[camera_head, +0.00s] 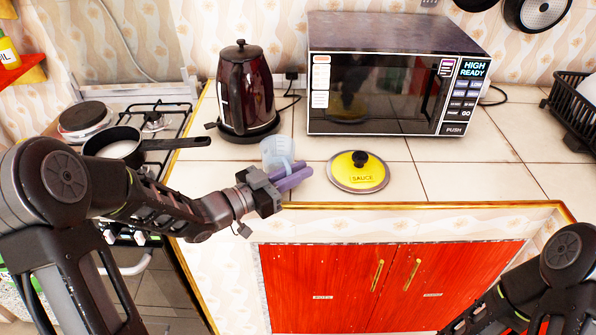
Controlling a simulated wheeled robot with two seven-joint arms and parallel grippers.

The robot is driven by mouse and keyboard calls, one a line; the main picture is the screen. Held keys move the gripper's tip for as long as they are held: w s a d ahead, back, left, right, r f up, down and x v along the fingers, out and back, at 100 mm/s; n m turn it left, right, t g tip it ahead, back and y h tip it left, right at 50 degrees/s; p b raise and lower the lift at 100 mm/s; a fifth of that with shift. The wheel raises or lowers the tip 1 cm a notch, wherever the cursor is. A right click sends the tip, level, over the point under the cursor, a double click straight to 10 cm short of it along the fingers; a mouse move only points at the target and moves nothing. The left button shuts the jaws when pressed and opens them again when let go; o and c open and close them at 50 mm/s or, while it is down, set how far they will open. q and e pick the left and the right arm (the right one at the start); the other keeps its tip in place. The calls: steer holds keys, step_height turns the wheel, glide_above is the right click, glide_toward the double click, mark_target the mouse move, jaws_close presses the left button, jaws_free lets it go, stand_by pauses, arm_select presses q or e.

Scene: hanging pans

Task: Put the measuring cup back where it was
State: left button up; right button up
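The measuring cup (276,151) is a clear, bluish cup near the counter's front edge, in front of the kettle. It looks upright, and its lower part is hidden behind my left gripper. My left gripper (302,175) has purple fingers, lying close together at the cup's front right side. A light blue part of the cup, perhaps its handle, shows at the fingers. I cannot tell whether they are closed on it or whether the cup touches the counter. My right arm shows at the bottom right corner, but its gripper is out of view.
A yellow lid (358,171) marked "SAUCE" lies right of the gripper. A dark red kettle (246,90) and a microwave (385,85) stand behind. A pan (122,146) sits on the stove at left, a dish rack (575,110) at far right. The right counter (480,180) is clear.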

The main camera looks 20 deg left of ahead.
arm_select(q)
steer(key=o, duration=0.4)
steer(key=shift+r, duration=0.1)
steer(key=shift+r+p, duration=0.25)
steer(key=shift+p, duration=0.1)
steer(key=b+v, duration=0.1)
steer(key=v, duration=1.1)
steer(key=shift+f, duration=0.1)
